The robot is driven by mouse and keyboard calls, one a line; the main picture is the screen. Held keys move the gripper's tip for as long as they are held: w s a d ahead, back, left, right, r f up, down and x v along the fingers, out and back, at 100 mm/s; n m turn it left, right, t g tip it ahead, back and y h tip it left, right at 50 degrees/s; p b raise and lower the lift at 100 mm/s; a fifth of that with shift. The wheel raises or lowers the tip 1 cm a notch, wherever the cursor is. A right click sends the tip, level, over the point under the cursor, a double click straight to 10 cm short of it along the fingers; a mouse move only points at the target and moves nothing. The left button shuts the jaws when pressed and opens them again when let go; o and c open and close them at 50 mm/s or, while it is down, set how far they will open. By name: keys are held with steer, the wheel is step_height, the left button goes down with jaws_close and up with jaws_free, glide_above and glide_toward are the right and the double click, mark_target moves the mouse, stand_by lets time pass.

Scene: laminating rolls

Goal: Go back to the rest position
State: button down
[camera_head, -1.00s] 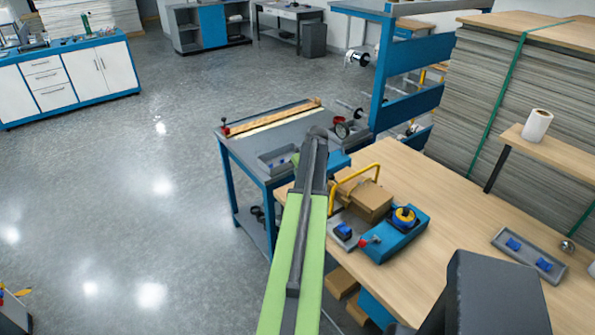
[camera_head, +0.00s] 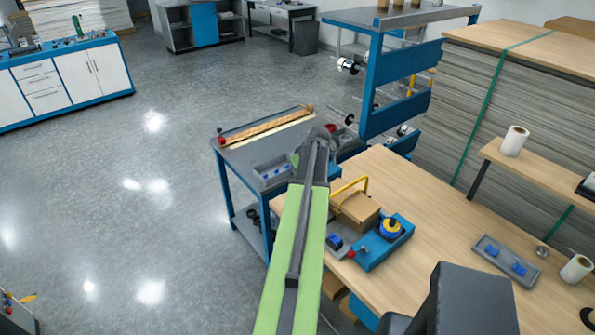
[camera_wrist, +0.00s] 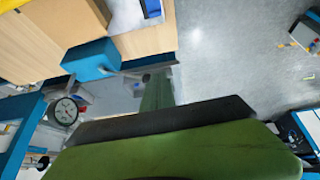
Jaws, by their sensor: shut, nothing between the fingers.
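My green and dark grey arm runs up the middle of the head view, from the bottom edge to a dark joint beside the workbenches. My gripper's fingers do not show in the head view; the arm hides whatever lies behind that joint. The wrist view is filled at the bottom by a large green and dark part of my own arm, and no fingertips can be made out there. No held object shows in either view.
A wooden bench (camera_head: 430,205) at right holds a cardboard box (camera_head: 357,211), a blue tape dispenser (camera_head: 375,250), a grey tray (camera_head: 507,262) and a white roll (camera_head: 515,141). A grey cart (camera_head: 240,158) stands left of it. Open floor (camera_head: 130,230) lies to the left.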

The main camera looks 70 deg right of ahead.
stand_by(0.4)
